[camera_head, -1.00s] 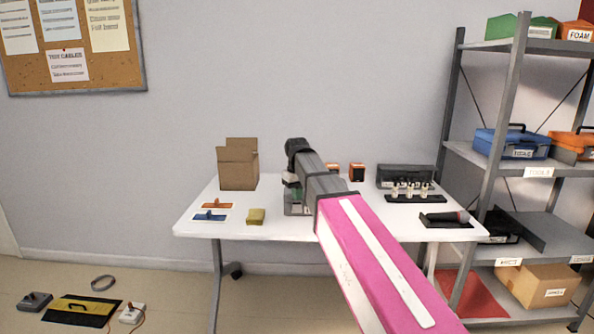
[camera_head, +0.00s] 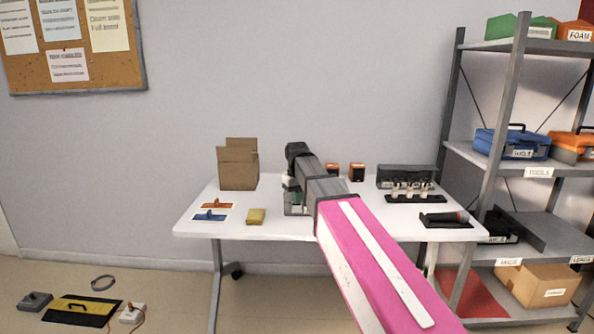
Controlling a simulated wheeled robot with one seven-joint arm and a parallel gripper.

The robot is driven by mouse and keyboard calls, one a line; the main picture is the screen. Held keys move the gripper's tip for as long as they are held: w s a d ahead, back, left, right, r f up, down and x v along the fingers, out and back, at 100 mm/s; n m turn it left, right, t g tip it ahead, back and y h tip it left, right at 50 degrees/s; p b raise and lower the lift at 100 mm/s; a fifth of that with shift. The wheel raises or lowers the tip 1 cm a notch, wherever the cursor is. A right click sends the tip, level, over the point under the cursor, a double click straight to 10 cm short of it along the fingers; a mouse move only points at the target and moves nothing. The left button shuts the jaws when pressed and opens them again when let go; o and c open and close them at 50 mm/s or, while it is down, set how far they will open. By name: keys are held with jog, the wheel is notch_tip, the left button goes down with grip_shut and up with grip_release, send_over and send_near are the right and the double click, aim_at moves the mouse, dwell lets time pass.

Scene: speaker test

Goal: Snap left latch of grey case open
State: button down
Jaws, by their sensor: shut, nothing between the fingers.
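A small grey case (camera_head: 297,211) stands on the white table, left of centre. My arm hides much of it, and a green patch shows above its lower front. Its latches are too small and too covered to make out. My gripper (camera_head: 289,186) points down just above the case's left part, mostly hidden behind my wrist and forearm. It is shut with nothing held. I cannot tell whether it touches the case.
An open cardboard box (camera_head: 238,176), a yellow block (camera_head: 256,216) and blue tool (camera_head: 209,217) are on the left. A shelf (camera_head: 540,147) stands beyond.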

jog(key=shift+r, duration=0.1)
notch_tip(320, 180, up, 7)
jog(key=s, duration=0.2)
dwell(1.0)
